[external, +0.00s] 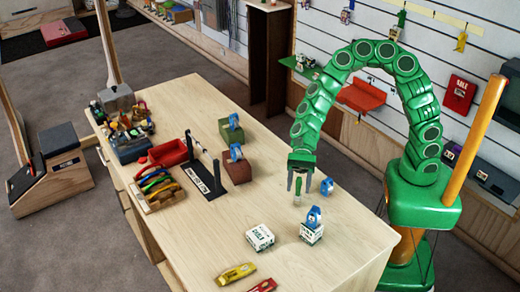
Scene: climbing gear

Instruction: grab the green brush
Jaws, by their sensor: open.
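My gripper (298,186) hangs from the green arm, pointing down over the right part of the wooden table (225,240). Its two grey fingers are apart. A small, slim, upright piece, pale green, shows between and just below the fingers. It may be the green brush, but it is too small to tell, and I cannot tell whether the fingers touch it. Several slim coloured tools, some green, lie in a wooden tray (166,201) at the table's left side, well away from my gripper.
A blue item on a white box (311,236) and another white box (260,238) stand in front of my gripper. A blue item (327,186) is just right of it. A black stand (206,180), brown block (237,172) and red bin (168,153) stand left.

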